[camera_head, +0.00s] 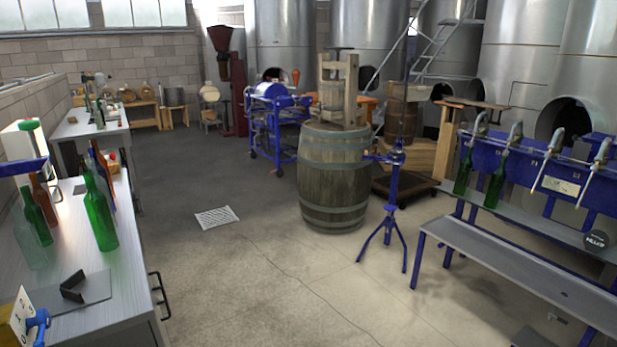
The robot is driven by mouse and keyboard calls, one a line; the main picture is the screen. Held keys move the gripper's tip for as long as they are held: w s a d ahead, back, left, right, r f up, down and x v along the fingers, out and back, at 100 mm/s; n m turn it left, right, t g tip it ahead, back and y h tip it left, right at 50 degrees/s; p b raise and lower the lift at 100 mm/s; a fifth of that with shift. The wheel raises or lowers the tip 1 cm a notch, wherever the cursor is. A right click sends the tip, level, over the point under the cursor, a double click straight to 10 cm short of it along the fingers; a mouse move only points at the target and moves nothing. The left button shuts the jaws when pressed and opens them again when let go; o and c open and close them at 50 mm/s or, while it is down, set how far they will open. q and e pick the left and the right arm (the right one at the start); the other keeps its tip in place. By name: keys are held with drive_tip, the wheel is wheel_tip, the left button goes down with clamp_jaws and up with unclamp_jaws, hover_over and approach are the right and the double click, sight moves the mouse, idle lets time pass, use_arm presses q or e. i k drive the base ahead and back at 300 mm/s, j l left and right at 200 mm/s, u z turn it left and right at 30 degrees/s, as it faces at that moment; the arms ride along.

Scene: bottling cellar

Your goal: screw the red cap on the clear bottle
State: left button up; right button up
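A clear, faintly green-tinted bottle (30,245) stands upright at the left edge of the steel-topped table on the left. Its upper part is hard to make out against the green bottle behind it. Small red items (113,158) lie at the far end of the same table; they are too small to tell whether one is the red cap. Neither of my grippers is in view.
Green bottles (98,214) and a brown bottle (43,196) stand close around the clear one. A dark angled bracket (73,287) sits on a grey mat (92,291). The table (140,312) has a black handle. A wooden barrel (334,178) stands mid-floor; floor between is mostly clear.

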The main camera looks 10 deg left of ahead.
sight(98, 117)
drive_tip(key=i+u, duration=0.2)
drive_tip(key=i, duration=0.35)
drive_tip(key=i+u, duration=0.15)
drive_tip(key=i, duration=0.4)
drive_tip(key=i+l+u, duration=0.2)
drive_tip(key=i, duration=0.3)
drive_tip(key=i+l+u, duration=0.2)
drive_tip(key=i, duration=0.35)
drive_tip(key=i+l+u, duration=0.15)
drive_tip(key=i, duration=0.4)
drive_tip(key=i+j+u, duration=0.15)
drive_tip(key=i+u, duration=0.15)
drive_tip(key=i, duration=0.8)
drive_tip(key=i+u, duration=0.3)
drive_tip(key=i, duration=0.75)
drive_tip(key=i+l+u, duration=0.1)
drive_tip(key=i+u, duration=0.15)
drive_tip(key=i, duration=0.35)
drive_tip(key=i+l+u, duration=0.25)
drive_tip(key=i, duration=0.3)
drive_tip(key=i+l+u, duration=0.25)
drive_tip(key=i, duration=0.3)
drive_tip(key=i+l+u, duration=0.25)
drive_tip(key=i+l, duration=0.25)
